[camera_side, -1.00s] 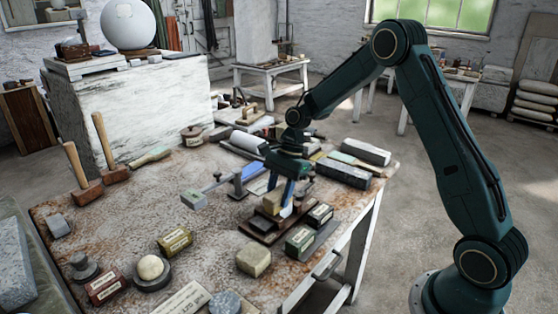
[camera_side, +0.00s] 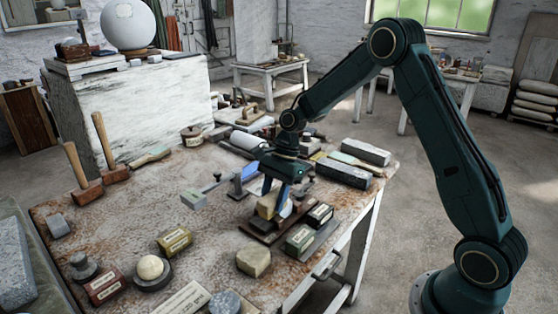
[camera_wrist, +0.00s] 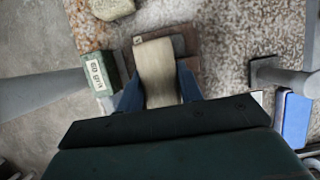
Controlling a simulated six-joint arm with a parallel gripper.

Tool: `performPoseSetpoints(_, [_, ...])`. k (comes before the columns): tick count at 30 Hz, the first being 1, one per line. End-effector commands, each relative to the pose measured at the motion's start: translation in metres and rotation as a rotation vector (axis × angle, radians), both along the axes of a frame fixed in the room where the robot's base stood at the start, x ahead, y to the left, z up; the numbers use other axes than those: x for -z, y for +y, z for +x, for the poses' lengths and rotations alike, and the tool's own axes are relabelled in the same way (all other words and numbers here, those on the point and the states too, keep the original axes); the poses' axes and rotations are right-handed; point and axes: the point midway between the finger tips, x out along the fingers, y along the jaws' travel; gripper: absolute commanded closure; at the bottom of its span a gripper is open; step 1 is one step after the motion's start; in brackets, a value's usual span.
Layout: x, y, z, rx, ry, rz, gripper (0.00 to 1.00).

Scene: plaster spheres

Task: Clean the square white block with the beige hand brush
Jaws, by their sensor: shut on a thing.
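My gripper (camera_side: 274,199) points down over the right part of the table. Its blue fingers are shut on a beige block-shaped thing (camera_side: 266,207), which sits at a dark brown board; I cannot tell whether it is the hand brush. In the wrist view my gripper (camera_wrist: 160,88) has a finger on each side of this beige thing (camera_wrist: 158,62). A squarish off-white block (camera_side: 253,261) lies in front of the board, apart from my gripper. It shows partly at the top of the wrist view (camera_wrist: 110,7).
Labelled dark and green blocks (camera_side: 300,239) lie close right of my gripper, near the table edge. A blue-faced upright piece (camera_side: 247,174) stands behind left. The rusty table middle (camera_side: 205,225) is fairly clear.

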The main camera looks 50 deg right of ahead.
Motion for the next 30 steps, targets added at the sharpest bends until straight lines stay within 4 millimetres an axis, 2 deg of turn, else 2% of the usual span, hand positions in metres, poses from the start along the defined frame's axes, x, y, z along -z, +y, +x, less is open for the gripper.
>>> performPoseSetpoints(16, [-0.013,-0.021,0.000,0.000,0.000,0.001,0.82])
performPoseSetpoints(30, [-0.017,-0.022,0.000,-0.001,0.000,0.000,0.82])
